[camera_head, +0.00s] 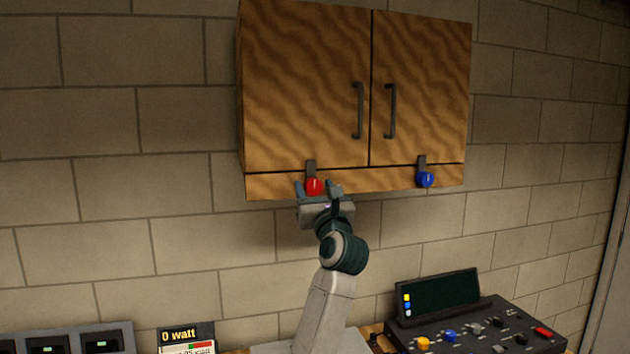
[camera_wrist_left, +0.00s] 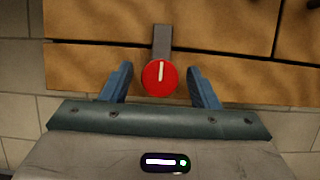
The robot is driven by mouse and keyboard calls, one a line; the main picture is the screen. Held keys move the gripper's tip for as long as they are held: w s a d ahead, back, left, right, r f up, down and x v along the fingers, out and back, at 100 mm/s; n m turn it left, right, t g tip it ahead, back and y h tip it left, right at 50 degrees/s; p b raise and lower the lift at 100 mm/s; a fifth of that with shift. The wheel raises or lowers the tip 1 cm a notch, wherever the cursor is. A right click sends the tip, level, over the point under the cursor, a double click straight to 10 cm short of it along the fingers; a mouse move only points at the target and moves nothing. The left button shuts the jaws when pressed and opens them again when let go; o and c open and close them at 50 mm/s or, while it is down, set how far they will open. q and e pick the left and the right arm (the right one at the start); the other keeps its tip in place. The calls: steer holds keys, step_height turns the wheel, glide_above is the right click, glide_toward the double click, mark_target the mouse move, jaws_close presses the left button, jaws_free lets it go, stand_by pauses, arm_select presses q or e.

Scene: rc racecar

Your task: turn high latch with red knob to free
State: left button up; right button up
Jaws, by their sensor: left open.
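The red knob (camera_head: 314,186) sits on the lower strip of a wooden wall cabinet, below the left door. Its grey latch bar (camera_head: 310,167) points straight up across the gap onto the door. In the left wrist view the red knob (camera_wrist_left: 159,77) shows a white mark pointing up, and the latch bar (camera_wrist_left: 162,42) rises above it. My left gripper (camera_head: 318,188) is open, with one finger on each side of the knob; it also shows in the left wrist view (camera_wrist_left: 160,85). Gaps show between the fingers and the knob. My right gripper is not in view.
The wooden cabinet (camera_head: 305,80) has two closed doors with dark handles. A blue knob (camera_head: 426,180) with its own upright latch is at the lower right. Below stand a control console (camera_head: 470,325) and a "0 watt" display (camera_head: 186,335). The wall left of the cabinet is clear.

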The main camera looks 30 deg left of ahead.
arm_select(q)
steer(key=shift+w+a, duration=0.1)
steer(key=shift+w, duration=0.05)
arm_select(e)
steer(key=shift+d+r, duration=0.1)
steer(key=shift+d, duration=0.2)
arm_select(q)
steer(key=shift+c, duration=0.2)
